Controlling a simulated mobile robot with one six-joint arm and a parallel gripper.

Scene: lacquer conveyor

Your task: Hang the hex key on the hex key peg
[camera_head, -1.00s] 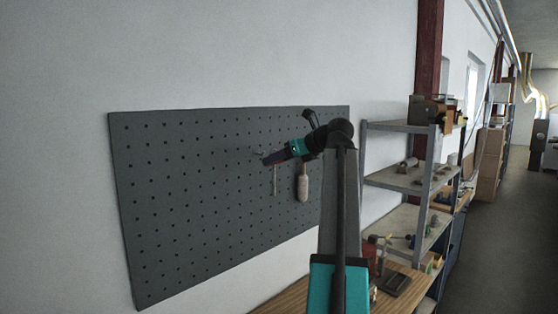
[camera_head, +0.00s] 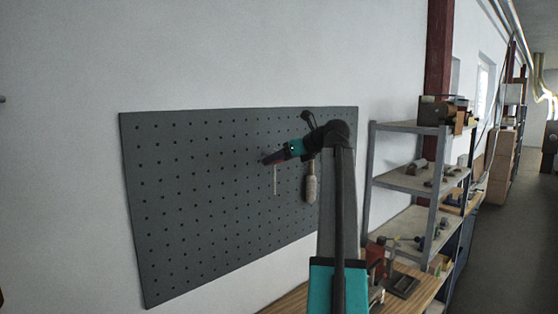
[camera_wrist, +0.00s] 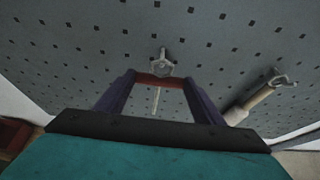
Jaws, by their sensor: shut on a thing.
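The hex key's thin pale rod (camera_head: 275,180) hangs down beneath my gripper (camera_head: 270,159) in the head view, close in front of the grey pegboard (camera_head: 190,220). In the wrist view, my gripper (camera_wrist: 160,80) has its two dark purple fingers on either side of a reddish-brown bar, part of the hex key, with the pale rod (camera_wrist: 155,100) below it. A light ring (camera_wrist: 162,69) sits just above the bar, at a peg (camera_wrist: 163,53) on the board. I cannot tell whether the ring is around the peg or only in front of it.
A tool with a tan handle (camera_head: 311,182) hangs close to the right of my gripper; its ring (camera_wrist: 284,78) is at another peg. A grey shelf unit (camera_head: 415,128) with several items stands at the right. The left of the pegboard is clear.

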